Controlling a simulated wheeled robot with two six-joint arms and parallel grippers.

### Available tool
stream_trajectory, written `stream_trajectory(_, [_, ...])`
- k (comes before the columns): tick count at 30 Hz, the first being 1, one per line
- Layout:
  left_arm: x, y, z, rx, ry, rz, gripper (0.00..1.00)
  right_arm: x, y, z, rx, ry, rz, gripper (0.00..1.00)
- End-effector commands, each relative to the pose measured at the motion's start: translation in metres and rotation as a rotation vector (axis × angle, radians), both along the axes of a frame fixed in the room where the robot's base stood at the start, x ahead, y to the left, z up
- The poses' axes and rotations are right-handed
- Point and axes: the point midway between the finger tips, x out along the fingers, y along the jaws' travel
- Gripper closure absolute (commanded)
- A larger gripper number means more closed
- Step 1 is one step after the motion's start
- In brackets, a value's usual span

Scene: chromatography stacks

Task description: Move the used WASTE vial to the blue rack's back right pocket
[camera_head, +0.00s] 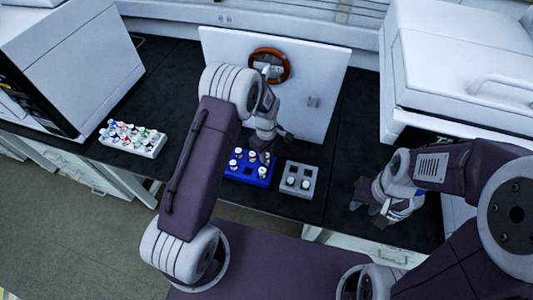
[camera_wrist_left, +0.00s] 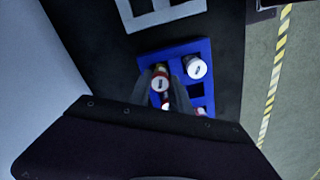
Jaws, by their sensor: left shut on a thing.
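The blue rack (camera_head: 236,176) stands on the dark bench with several white-capped vials in it. It also shows in the left wrist view (camera_wrist_left: 202,45), with dark open pockets beside a white-capped vial (camera_wrist_left: 195,67). My left gripper (camera_head: 268,144) is above the rack's right part. It is shut on a vial with a white cap and a red band (camera_wrist_left: 160,83). The fingers hide much of that vial, and I cannot read its label or tell how far it sits in a pocket. My right gripper (camera_head: 370,211) hangs over the bench at right; its finger gap is unclear.
A grey rack (camera_head: 315,172) with two vials in front stands just right of the blue rack. A white tray (camera_head: 150,150) of colored-cap vials is at left. A white panel with an orange ring (camera_head: 283,75) stands behind. Large white instruments flank the bench.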

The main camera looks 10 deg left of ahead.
Motion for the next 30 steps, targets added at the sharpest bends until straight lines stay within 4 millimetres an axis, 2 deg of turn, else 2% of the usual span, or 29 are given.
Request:
stream_trajectory(20, [-0.001,0.000,-0.010,0.000,0.000,0.000,1.00,0.000,0.000,-0.005,0.000,0.000,0.000,0.64])
stream_trajectory(21, [-0.001,0.000,-0.010,0.001,0.001,0.000,0.73,0.000,0.000,-0.005,0.000,0.000,0.000,0.64])
stream_trajectory(24, [-0.001,0.000,-0.010,0.000,0.000,0.000,0.51,0.000,0.000,-0.005,0.000,0.000,0.000,0.64])
stream_trajectory(30, [-0.001,0.000,-0.010,0.000,0.000,0.000,0.51,0.000,0.000,-0.005,0.000,0.000,0.000,0.64])
